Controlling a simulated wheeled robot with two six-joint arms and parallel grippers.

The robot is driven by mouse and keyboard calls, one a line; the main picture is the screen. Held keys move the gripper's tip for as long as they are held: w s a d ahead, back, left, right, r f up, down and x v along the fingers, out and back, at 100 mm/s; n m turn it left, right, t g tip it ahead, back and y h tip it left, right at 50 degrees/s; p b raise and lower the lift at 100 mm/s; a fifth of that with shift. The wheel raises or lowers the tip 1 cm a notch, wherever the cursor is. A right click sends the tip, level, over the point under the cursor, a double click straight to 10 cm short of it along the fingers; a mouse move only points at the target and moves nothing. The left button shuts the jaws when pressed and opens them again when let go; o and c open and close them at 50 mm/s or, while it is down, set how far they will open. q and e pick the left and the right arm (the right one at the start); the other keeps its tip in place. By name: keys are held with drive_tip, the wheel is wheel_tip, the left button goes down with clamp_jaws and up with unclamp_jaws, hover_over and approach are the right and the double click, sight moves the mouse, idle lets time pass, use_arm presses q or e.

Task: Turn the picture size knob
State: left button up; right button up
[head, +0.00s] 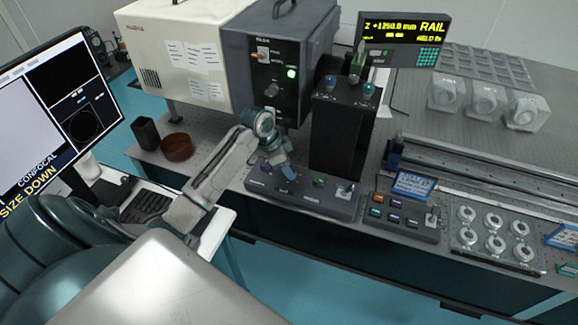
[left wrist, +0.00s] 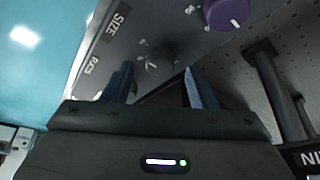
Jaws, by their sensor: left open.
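The dark control box (head: 335,204) stands at the foot of the black column. In the left wrist view its sloped panel (left wrist: 150,25) carries the printed word SIZE. A dial with tick marks (left wrist: 151,63) lies between my left fingers; I cannot clearly make out a knob body there. A purple knob (head: 265,164) is left of my left gripper (head: 288,174) in the head view; it also shows in the left wrist view (left wrist: 227,12). My left gripper, also in the left wrist view (left wrist: 157,86), is open, its blue fingertips at the panel. I cannot tell whether they touch it.
A monitor (head: 62,110) at the left reads "CONFOCAL" and "SIZE DOWN". A green knob (head: 318,181) and a small joystick (head: 345,189) are on the box's right part. A second control box (head: 405,217) is further right.

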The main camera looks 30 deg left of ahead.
use_arm(q)
drive_tip(key=shift+x, duration=1.15)
drive_tip(key=c, duration=1)
drive_tip(key=shift+o, duration=0.2)
drive_tip(key=shift+r+n+p, duration=0.2)
drive_tip(key=shift+n+p, duration=0.3)
drive_tip(key=shift+p, duration=0.4)
drive_tip(key=n+y+p, duration=0.1)
drive_tip(key=n+p, duration=0.3)
drive_tip(key=p, duration=0.1)
drive_tip(key=n+t+y+p, duration=0.1)
drive_tip(key=n+p, duration=0.1)
drive_tip(key=p, duration=0.1)
drive_tip(key=shift+d+r+n+y, duration=0.15)
drive_tip(key=shift+d+n+y, duration=0.1)
drive_tip(key=shift+n+y, duration=0.05)
drive_tip(key=shift+n+y+p, duration=0.4)
drive_tip(key=shift+n+p, duration=0.7)
drive_tip(key=shift+f+n+y+p, duration=0.3)
drive_tip(key=shift+n+y, duration=0.1)
drive_tip(key=shift+n, duration=0.5)
